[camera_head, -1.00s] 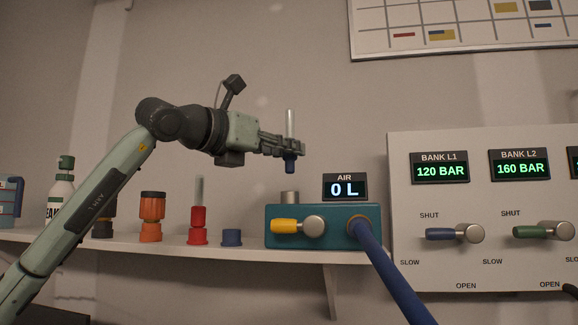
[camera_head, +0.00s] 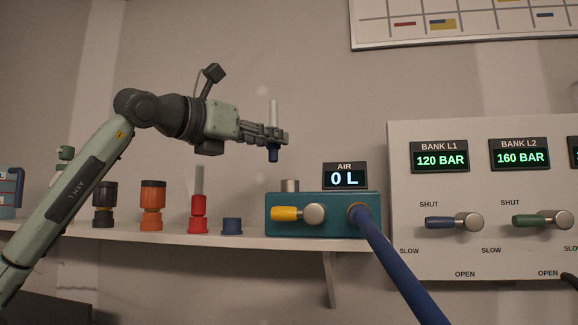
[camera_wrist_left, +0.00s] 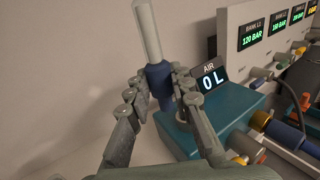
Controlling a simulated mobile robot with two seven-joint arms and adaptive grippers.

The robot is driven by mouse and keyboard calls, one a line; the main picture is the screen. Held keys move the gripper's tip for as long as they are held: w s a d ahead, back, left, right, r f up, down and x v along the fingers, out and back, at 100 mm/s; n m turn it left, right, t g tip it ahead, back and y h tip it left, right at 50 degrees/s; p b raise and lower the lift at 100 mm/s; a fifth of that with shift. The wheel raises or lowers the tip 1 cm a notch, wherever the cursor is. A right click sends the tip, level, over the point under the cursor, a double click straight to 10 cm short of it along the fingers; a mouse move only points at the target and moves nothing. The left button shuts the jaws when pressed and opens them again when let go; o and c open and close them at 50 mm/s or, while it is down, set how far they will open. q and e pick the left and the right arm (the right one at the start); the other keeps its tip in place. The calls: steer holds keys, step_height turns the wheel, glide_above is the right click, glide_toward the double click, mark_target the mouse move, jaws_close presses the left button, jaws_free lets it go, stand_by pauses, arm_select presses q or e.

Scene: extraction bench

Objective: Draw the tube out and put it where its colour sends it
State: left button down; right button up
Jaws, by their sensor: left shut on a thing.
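My left gripper (camera_head: 277,138) is shut on a tube (camera_head: 273,112) and holds it upright above the shelf. The tube has a clear upper part and a dark blue lower end. It also shows between the fingers in the left wrist view (camera_wrist_left: 158,75). A low blue holder (camera_head: 232,227), with nothing standing in it, sits on the shelf below and to the left of the gripper. A red holder (camera_head: 197,227) beside it bears a red-based clear tube (camera_head: 198,205). The teal air unit (camera_head: 335,222), with a metal socket (camera_head: 290,186) on top, stands below the gripper. My right gripper is out of view.
An orange stand with an orange piece (camera_head: 152,205) and a dark one (camera_head: 104,205) stand farther left on the shelf (camera_head: 265,243). The unit has a yellow lever (camera_head: 287,213) and a blue hose (camera_head: 385,255). A valve panel (camera_head: 480,250) stands at right.

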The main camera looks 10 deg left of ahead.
arm_select(q)
steer(key=s+a+f+b, duration=0.1)
steer(key=a+f+b, duration=0.2)
steer(key=a+f, duration=0.2)
steer(key=shift+a+b, duration=0.4)
steer(key=shift+a, duration=0.8)
steer(key=shift+f+h, duration=0.1)
steer(key=shift+h, duration=0.2)
steer(key=shift+f, duration=0.1)
steer(key=shift+f+b, duration=0.6)
steer(key=shift+f, duration=0.3)
